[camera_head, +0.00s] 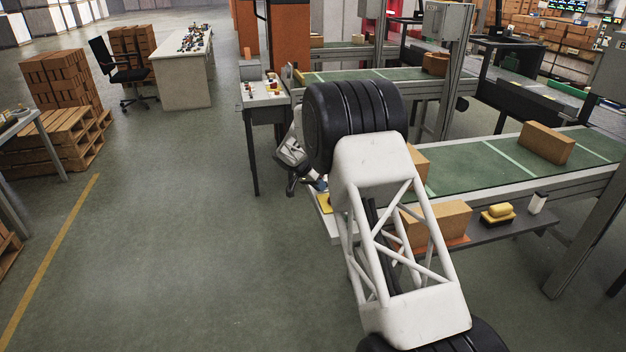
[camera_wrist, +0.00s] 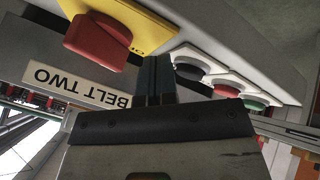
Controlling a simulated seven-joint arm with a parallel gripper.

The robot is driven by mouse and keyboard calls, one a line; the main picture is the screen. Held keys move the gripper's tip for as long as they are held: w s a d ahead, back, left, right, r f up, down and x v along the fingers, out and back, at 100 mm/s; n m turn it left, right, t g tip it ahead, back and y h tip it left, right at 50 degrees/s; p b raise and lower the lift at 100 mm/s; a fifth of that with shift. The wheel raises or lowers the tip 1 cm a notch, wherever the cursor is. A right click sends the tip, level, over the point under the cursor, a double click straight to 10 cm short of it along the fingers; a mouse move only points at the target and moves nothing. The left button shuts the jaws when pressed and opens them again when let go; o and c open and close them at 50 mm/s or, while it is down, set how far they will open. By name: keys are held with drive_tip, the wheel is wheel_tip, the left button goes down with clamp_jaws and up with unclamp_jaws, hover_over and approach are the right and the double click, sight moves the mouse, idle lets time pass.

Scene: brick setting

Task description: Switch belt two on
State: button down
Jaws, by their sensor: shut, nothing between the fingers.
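The control panel labelled "BELT TWO" fills the upper wrist view, its label (camera_wrist: 80,88) upside down. A large red mushroom button (camera_wrist: 97,38) sits on a yellow plate (camera_wrist: 150,25) at the upper left. A row of black (camera_wrist: 189,68), red (camera_wrist: 226,90) and green (camera_wrist: 256,103) buttons runs down to the right. My gripper (camera_wrist: 155,62) is shut and empty, its tips close to the panel between the yellow plate and the black button. I cannot tell whether they touch. In the head view my arm hides most of this panel; a yellow patch (camera_head: 325,203) shows.
A green conveyor belt (camera_head: 475,163) carries cardboard boxes (camera_head: 546,143) on the right. A shelf along its front holds a box, a yellow-and-black item (camera_head: 497,214) and a white-and-black item (camera_head: 537,203). Another button panel (camera_head: 263,88) stands farther back.

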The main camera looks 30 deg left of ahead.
drive_tip(key=shift+d+r, duration=0.15)
drive_tip(key=shift+d, duration=1.75)
